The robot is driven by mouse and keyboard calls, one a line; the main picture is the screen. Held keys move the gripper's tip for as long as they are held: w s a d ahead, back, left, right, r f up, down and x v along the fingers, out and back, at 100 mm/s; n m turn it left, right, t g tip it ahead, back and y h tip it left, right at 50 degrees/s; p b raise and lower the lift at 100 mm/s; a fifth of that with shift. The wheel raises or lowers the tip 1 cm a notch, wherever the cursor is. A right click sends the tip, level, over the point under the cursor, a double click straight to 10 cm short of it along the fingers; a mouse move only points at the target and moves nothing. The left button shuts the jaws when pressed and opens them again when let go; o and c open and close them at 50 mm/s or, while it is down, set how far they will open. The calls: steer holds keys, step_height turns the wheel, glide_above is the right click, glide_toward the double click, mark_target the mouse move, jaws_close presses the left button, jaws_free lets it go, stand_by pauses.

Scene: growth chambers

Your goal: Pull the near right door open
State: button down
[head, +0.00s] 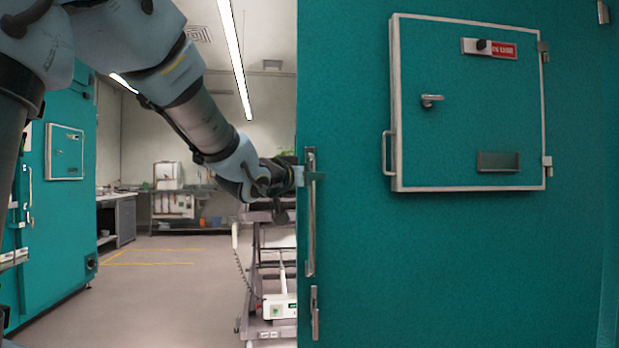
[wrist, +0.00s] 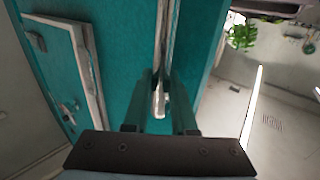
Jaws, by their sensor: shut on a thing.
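The near right door (head: 450,260) is a large teal panel filling the right of the head view; its teal face also shows in the wrist view (wrist: 115,50). A long vertical metal bar handle (head: 310,235) runs along its left edge. My gripper (head: 310,177) reaches in from the left and is shut on this handle near its upper part. In the wrist view the two fingers (wrist: 161,105) stand on either side of the metal bar (wrist: 160,85). The fingertips' exact contact is partly hidden.
A small framed hatch (head: 465,125) with a lever and red label sits on the door. A grey cart (head: 268,270) stands just behind the door's left edge. Another teal chamber (head: 60,215) stands at far left. Open floor (head: 165,285) lies between.

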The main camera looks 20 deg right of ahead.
steer(key=shift+s+a+r, duration=0.1)
steer(key=shift+s, duration=0.25)
steer(key=c, duration=0.7)
jaws_free()
steer(key=shift+c, duration=0.2)
steer(key=v, duration=1)
steer(key=shift+s+a+b, duration=0.2)
steer(key=shift+a+b, duration=0.1)
steer(key=shift+b, duration=0.05)
